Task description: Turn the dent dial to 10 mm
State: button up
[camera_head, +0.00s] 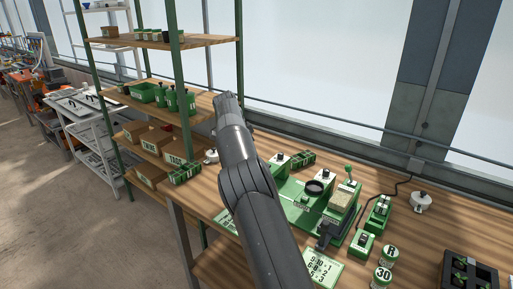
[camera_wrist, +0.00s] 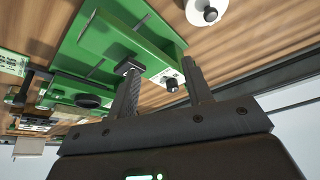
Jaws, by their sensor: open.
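The green tray seeder (camera_head: 301,208) stands on the wooden bench, partly hidden behind my arm. The labels are too small to tell which one is the dent dial. In the wrist view a black knob on a white plate (camera_wrist: 172,86) shows between my fingers' lines of sight, on the green body (camera_wrist: 118,38). My gripper (camera_wrist: 159,67) is open with nothing between its fingers. In the head view my gripper (camera_head: 228,101) is raised above the bench's left end.
A white round piece with a black knob (camera_wrist: 208,13) lies on the bench near the seeder. A green-posted shelf (camera_head: 165,42) stands at the left. Green boxes (camera_head: 363,243), cans (camera_head: 382,277) and a black tray (camera_head: 470,272) stand at the right.

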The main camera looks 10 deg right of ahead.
dwell(0.3)
jog(key=n+t+y, duration=0.3)
jog(key=n+y, duration=0.1)
jog(key=n, duration=0.9)
send_near(281, 153)
jog(key=x, duration=0.9)
jog(key=shift+c, duration=0.5)
